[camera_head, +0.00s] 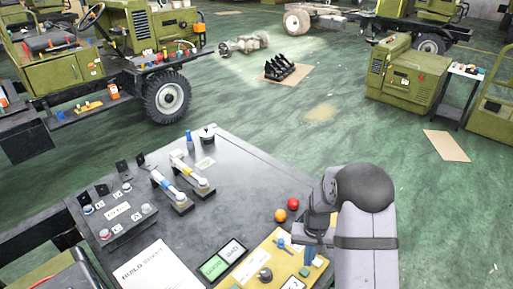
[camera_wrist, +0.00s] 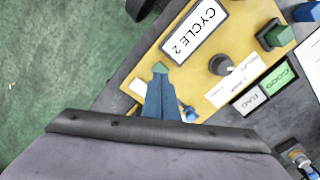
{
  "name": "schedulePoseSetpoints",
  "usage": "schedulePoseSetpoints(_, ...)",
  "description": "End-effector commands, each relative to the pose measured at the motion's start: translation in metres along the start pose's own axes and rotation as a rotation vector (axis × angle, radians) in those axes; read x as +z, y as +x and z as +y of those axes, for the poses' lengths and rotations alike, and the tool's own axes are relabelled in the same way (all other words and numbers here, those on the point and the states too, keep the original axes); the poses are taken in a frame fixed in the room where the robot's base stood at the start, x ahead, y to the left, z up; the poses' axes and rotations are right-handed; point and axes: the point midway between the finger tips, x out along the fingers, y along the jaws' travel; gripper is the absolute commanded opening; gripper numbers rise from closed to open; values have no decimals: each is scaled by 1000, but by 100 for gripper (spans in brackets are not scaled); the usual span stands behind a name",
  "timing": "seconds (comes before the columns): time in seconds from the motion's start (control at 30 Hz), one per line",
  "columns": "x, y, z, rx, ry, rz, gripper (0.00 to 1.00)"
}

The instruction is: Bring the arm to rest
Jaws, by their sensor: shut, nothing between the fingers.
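My gripper (camera_head: 312,246) is over the right part of the yellow panel on the black bench, its blue fingers pointing down. In the wrist view my gripper (camera_wrist: 160,80) has its two blue fingers together, with nothing seen between them. A small green piece shows at the fingertips; I cannot tell whether they touch it. The yellow panel (camera_wrist: 198,82) carries a "CYCLE 2" label (camera_wrist: 194,32) and a dark knob (camera_wrist: 222,64). My grey arm bends above the bench's right side in the head view.
A green-and-white sign (camera_head: 222,259) and a build sheet (camera_head: 160,269) lie left of the panel. Red (camera_head: 293,204) and orange (camera_head: 280,215) balls are near my wrist. Two levers (camera_head: 172,190) stand farther back. Green floor (camera_head: 440,220) is open to the right.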

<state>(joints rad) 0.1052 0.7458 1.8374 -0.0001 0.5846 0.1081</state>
Motion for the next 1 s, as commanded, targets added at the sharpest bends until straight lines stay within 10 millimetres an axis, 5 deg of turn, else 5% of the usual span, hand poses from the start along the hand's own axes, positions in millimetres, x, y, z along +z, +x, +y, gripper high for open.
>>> schedulePoseSetpoints(0.3, 103, 17, 11, 18, -68, -232, 0)
schedulePoseSetpoints(0.6, 194, -36, 17, 22, -124, -316, 0)
schedulePoseSetpoints(0.8, 224, -74, 16, 21, -153, -242, 0)
schedulePoseSetpoints(1.0, 218, -105, 9, 13, -180, -104, 0)
